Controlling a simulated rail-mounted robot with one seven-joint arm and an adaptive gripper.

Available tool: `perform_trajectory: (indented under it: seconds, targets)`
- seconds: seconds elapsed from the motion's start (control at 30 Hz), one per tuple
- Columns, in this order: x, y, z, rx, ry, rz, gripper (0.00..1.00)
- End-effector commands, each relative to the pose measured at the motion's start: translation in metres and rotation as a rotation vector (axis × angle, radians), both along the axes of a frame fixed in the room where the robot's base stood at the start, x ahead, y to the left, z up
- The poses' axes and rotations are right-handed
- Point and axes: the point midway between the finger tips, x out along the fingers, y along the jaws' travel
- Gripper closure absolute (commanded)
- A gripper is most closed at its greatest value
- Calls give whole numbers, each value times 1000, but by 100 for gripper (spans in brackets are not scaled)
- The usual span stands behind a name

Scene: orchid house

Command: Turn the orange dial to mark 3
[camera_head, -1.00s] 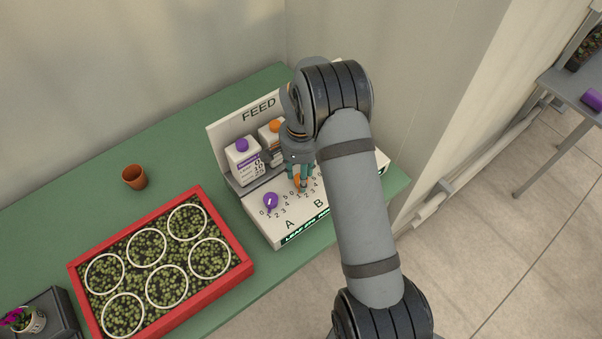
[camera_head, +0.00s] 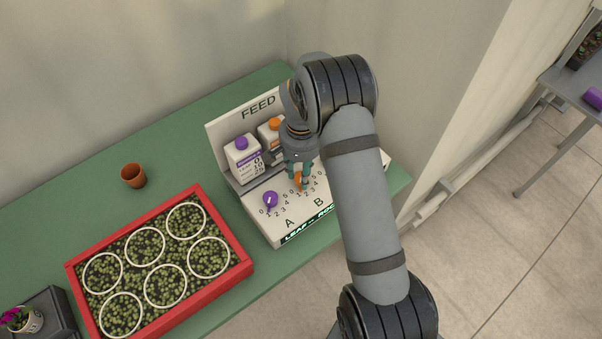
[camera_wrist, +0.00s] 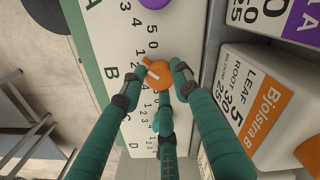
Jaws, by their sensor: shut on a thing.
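The orange dial (camera_wrist: 159,76) is on the sloped face of the white feed panel (camera_head: 262,226), beside the letter B; in the head view a small part of it (camera_head: 298,181) shows under my gripper. My gripper (camera_wrist: 156,84) has its teal fingers closed around the dial, seen from above in the wrist view.
A purple dial (camera_head: 270,200) sits close by, beside A. A purple-capped bottle (camera_head: 242,158) and an orange-capped bottle (camera_head: 270,135) stand behind the dials. A red tray (camera_head: 246,267) and a terracotta pot (camera_head: 133,176) are on the green table, left of the panel.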

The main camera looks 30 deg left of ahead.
Motion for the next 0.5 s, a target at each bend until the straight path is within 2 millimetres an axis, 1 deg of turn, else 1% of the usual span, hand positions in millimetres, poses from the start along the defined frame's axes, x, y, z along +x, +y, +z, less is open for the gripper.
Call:
perform_trajectory:
  seconds: [0.5]
  targets:
    - [1,1,-1,3,-3,466,96]
